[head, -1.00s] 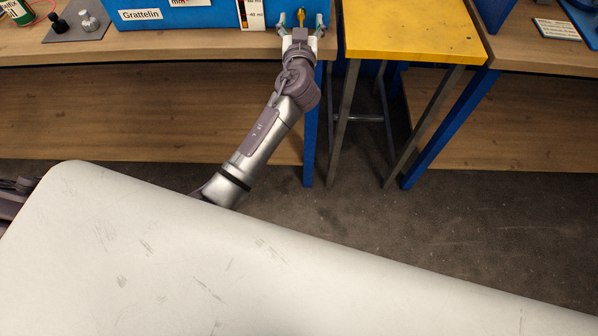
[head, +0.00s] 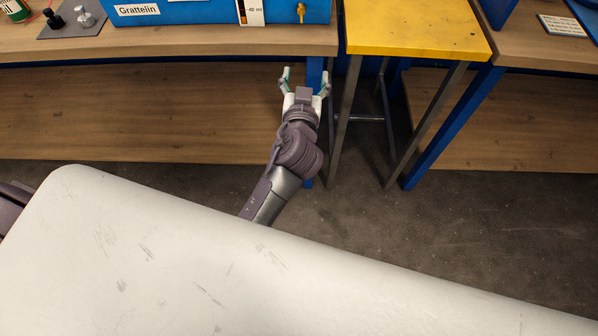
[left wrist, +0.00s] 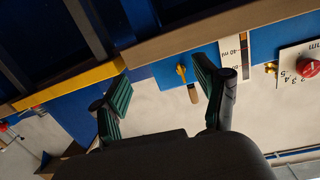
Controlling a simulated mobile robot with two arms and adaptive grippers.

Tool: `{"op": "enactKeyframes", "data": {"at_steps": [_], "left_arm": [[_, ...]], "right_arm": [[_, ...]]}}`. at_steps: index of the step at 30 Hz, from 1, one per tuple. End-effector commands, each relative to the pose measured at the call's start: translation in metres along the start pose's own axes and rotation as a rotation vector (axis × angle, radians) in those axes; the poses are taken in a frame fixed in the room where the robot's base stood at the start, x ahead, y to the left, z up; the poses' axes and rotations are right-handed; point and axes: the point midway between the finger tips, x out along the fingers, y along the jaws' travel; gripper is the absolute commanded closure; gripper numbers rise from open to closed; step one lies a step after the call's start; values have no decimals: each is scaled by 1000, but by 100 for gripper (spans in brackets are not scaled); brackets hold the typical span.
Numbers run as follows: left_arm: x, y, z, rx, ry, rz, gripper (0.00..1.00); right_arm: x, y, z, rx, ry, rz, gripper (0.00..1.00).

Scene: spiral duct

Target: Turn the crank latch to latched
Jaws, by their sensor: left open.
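The crank latch (head: 301,12) is a small yellow handle on the front of a blue box (head: 210,12). Its handle points down in the head view. In the left wrist view the yellow crank (left wrist: 182,74) shows between my fingers, some way beyond them, on the blue panel. My left gripper (head: 305,82) is open and empty, in front of the bench edge and apart from the latch. Its green-padded fingers also show in the left wrist view (left wrist: 163,88). My right gripper is in neither view.
The blue box stands on a wooden bench (head: 180,42). A yellow-topped stand (head: 412,28) is close to the right of my left gripper. The box carries a white scale strip (head: 254,12) left of the latch. A red knob (left wrist: 309,67) shows in the left wrist view.

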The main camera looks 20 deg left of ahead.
Motion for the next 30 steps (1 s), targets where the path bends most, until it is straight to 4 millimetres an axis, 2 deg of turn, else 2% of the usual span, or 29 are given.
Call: {"op": "enactKeyframes", "data": {"at_steps": [3,14,30], "left_arm": [[2,5,25,29,-49,23,27],[2,16,96,102,-183,91,27],[-16,21,202,188,-380,185,27]], "right_arm": [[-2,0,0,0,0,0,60],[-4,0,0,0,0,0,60],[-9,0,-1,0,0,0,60]]}}
